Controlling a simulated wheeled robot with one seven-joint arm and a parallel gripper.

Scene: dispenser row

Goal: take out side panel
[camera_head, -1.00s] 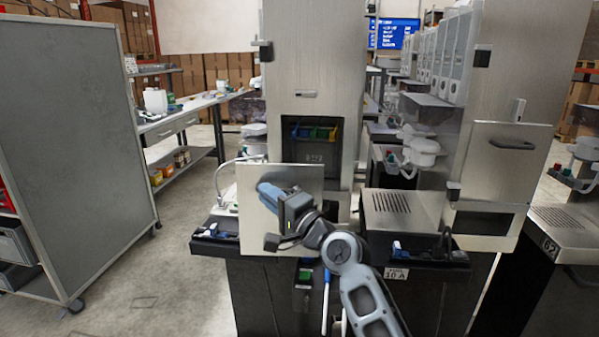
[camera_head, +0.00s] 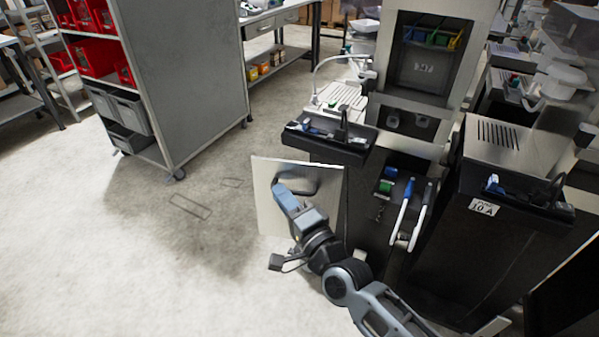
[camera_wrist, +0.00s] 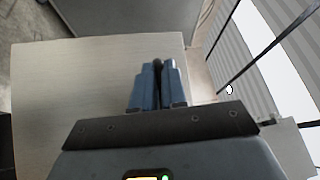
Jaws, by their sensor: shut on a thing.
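The side panel (camera_head: 268,217) is a flat, pale metal sheet. In the head view it hangs upright and slightly tilted in front of the dispenser's lower cabinet (camera_head: 372,215), clear of the floor. My gripper (camera_head: 284,193) is shut on the panel's dark handle (camera_head: 297,183), which my fingers partly cover. In the wrist view the panel (camera_wrist: 70,95) fills the left and middle, and my blue fingers (camera_wrist: 157,88) are close together over it. Whether the panel's right edge touches the cabinet, I cannot tell.
A grey wheeled cart (camera_head: 190,75) with red and grey bins stands at the left. A black tray (camera_head: 330,140) juts out above the panel. A second dispenser (camera_head: 480,210) stands at the right. The floor (camera_head: 130,265) at the left is clear.

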